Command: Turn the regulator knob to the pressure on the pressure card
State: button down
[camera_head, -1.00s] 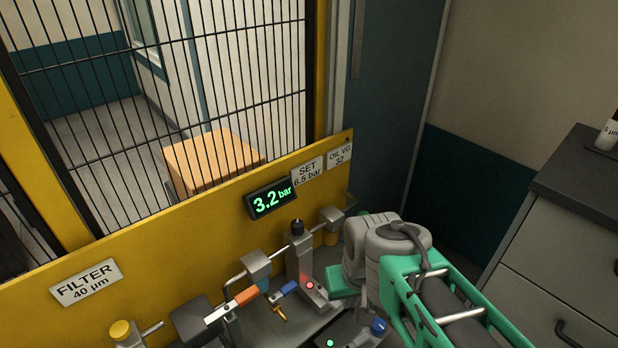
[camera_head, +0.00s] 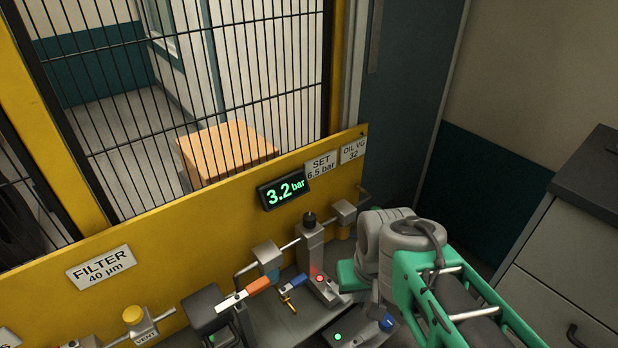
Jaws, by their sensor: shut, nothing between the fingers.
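The pressure card (camera_head: 321,166) is a white plate on the yellow panel and reads "SET 6.5 bar". Left of it, a dark display (camera_head: 284,190) shows "3.2 bar" in green. Below the display stands a tall grey body with a black knob (camera_head: 309,219) on top, which looks like the regulator knob; I see no mark on it. A red light shows at the foot of this body. My green and grey arm comes in from the lower right, just right of this body. My gripper cannot be made out.
A dark box with a blue knob (camera_head: 386,322) and green light sits below. A grey cabinet (camera_head: 570,240) stands at right; wire mesh is behind.

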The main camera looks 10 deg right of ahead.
aim_at(310, 218)
jog(key=u, duration=2.05)
jog(key=k, duration=1.05)
jog(key=z, duration=1.1)
jog(key=i, duration=1)
jog(key=u, duration=0.05)
